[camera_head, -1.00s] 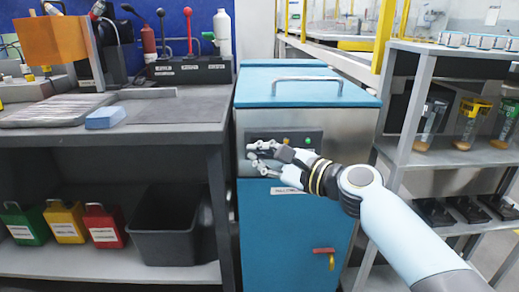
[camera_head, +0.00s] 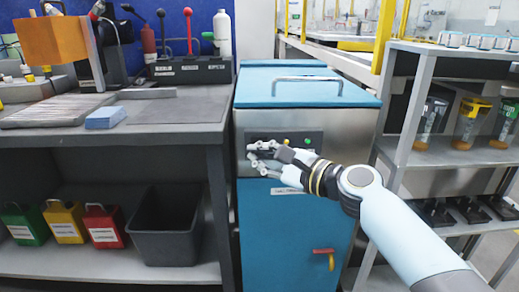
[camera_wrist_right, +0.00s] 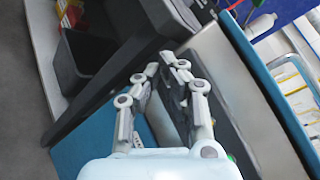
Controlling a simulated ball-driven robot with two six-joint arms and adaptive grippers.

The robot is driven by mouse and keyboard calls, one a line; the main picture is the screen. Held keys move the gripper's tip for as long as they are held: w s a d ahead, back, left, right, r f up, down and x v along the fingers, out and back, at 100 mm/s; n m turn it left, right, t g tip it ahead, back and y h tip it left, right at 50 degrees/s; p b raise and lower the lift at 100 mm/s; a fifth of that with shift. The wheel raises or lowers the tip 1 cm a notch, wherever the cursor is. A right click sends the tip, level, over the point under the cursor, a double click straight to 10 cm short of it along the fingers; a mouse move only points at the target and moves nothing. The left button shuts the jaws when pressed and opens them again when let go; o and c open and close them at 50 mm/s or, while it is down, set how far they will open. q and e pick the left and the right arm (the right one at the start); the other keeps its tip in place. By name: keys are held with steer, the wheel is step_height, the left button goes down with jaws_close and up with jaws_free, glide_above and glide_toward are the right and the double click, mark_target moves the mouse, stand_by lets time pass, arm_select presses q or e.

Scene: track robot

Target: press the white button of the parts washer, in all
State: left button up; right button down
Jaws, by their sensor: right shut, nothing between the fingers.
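The parts washer (camera_head: 275,232) is a blue and steel cabinet with a blue lid in the middle of the head view. Its dark control panel (camera_head: 322,142) sits on the steel front and carries a yellow light (camera_head: 287,142) and a green light (camera_head: 307,141). I cannot make out the white button; the gripper covers part of the panel. My right gripper (camera_head: 254,157) is at the left part of the panel, shut and empty, its fingertips pointing left. In the right wrist view its fingers (camera_wrist_right: 160,66) are close to the panel; contact cannot be told. My left gripper is out of view.
A dark workbench (camera_head: 160,135) with a blue block (camera_head: 105,117) stands left of the washer, with a grey bin (camera_head: 165,245) below it. A metal shelf (camera_head: 455,157) with bottles stands at the right. A red and yellow valve handle (camera_head: 325,252) sticks out low on the washer.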

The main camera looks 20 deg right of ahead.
steer(key=shift+w, duration=0.1)
steer(key=shift+w+d, duration=0.15)
steer(key=shift+w, duration=0.15)
steer(key=shift+w+d, duration=0.1)
steer(key=shift+w, duration=0.3)
stand_by(0.5)
stand_by(0.4)
steer(key=shift+s+a, duration=0.25)
steer(key=shift+s, duration=0.55)
steer(key=shift+s+a+p, duration=0.25)
steer(key=shift+s+p, duration=0.05)
steer(key=shift+s, duration=0.5)
steer(key=shift+s+a+p, duration=0.2)
steer(key=shift+s+p, duration=0.05)
steer(key=shift+s, duration=0.55)
steer(key=shift+s+a+p, duration=0.25)
steer(key=shift+s+p, duration=0.05)
steer(key=shift+s, duration=0.5)
